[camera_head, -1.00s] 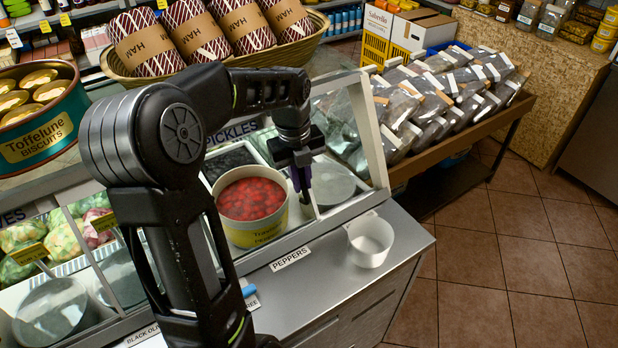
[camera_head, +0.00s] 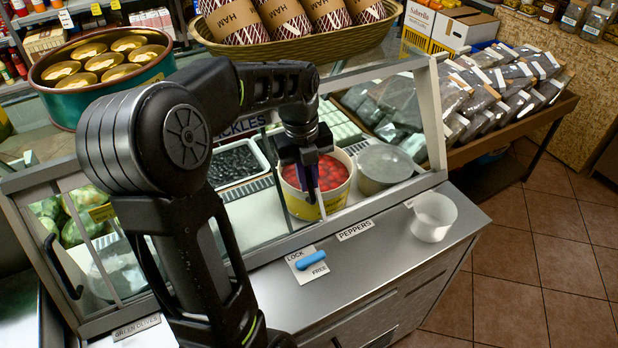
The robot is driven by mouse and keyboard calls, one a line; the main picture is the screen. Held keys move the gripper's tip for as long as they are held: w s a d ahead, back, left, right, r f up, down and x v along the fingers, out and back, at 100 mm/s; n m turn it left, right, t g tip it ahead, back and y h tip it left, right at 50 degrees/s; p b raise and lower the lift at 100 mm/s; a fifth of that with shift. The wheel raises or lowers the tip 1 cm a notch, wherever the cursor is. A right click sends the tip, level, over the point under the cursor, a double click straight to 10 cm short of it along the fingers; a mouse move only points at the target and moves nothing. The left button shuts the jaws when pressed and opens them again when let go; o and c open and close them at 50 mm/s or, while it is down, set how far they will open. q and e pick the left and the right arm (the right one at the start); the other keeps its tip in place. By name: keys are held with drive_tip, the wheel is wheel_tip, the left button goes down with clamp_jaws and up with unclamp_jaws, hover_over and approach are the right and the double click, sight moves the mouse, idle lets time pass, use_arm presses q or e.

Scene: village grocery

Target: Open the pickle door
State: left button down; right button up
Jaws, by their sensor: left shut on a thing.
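The glass-fronted pickle case (camera_head: 275,247) stands on the steel counter, with a partly hidden PICKLES sign (camera_head: 238,125) behind my arm. My left gripper (camera_head: 318,196) is shut at the upright edge of its sliding glass door, in front of the tub of red peppers (camera_head: 298,203). The gripped part, apparently the door handle, is mostly hidden by the fingers. Right of the gripper, the grey round lid (camera_head: 384,165) shows. A blue lock lever (camera_head: 310,260) lies on a plate marked LOCK and FREE; its exact setting is unclear. My right gripper is not in view.
A white cup (camera_head: 433,218) stands on the counter at right. A dark handle (camera_head: 62,266) is on the left glass panel. Floor (camera_head: 510,270) is free at right.

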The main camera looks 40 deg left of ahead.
use_arm(q)
drive_tip(key=c, duration=1.5)
unclamp_jaws()
drive_tip(key=shift+o, duration=0.2)
drive_tip(key=shift+r, duration=0.1)
drive_tip(key=r, duration=0.7)
drive_tip(key=shift+s+a+r+b, duration=0.2)
drive_tip(key=shift+s+r+b, duration=0.1)
drive_tip(key=shift+r+b, duration=0.05)
